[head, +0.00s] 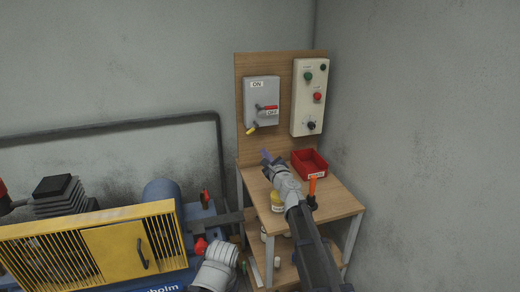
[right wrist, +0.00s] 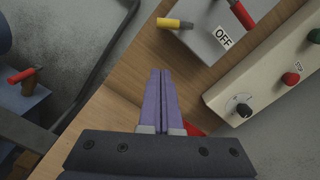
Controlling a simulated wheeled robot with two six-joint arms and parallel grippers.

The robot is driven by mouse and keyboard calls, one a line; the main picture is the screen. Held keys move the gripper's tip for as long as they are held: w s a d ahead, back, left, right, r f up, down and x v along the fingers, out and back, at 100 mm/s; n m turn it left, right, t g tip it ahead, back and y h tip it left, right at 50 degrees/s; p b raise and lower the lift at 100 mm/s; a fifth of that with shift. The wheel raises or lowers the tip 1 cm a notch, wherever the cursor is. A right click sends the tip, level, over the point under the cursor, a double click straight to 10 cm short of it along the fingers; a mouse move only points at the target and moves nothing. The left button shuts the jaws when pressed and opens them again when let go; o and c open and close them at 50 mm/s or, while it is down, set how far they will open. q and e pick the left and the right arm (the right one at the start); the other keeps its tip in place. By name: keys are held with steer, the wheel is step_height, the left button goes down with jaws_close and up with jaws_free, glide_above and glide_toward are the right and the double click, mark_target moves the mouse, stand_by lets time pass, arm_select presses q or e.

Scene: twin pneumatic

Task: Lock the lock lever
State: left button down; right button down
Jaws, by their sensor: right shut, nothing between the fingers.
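A grey switch box (head: 261,90) with ON and OFF labels is fixed to the wooden backboard. A red-gripped handle (head: 268,108) lies across its front, just above the OFF label. A small yellow-tipped lever (head: 252,130) sticks out at the box's lower left corner, angled down-left; it also shows in the right wrist view (right wrist: 174,23). I cannot tell which of the two is the lock lever. My right gripper (head: 265,154) is shut and empty, its purple fingers together, below the box and apart from both levers.
A cream control panel (head: 309,97) with buttons and a knob is right of the box. A red bin (head: 309,163) and an orange-handled tool (head: 312,186) are on the wooden table (head: 339,199). A yellow-caged compressor (head: 90,250) stands left. The space before the box looks clear.

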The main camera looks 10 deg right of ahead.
steer(key=v, duration=0.4)
steer(key=shift+d, duration=0.1)
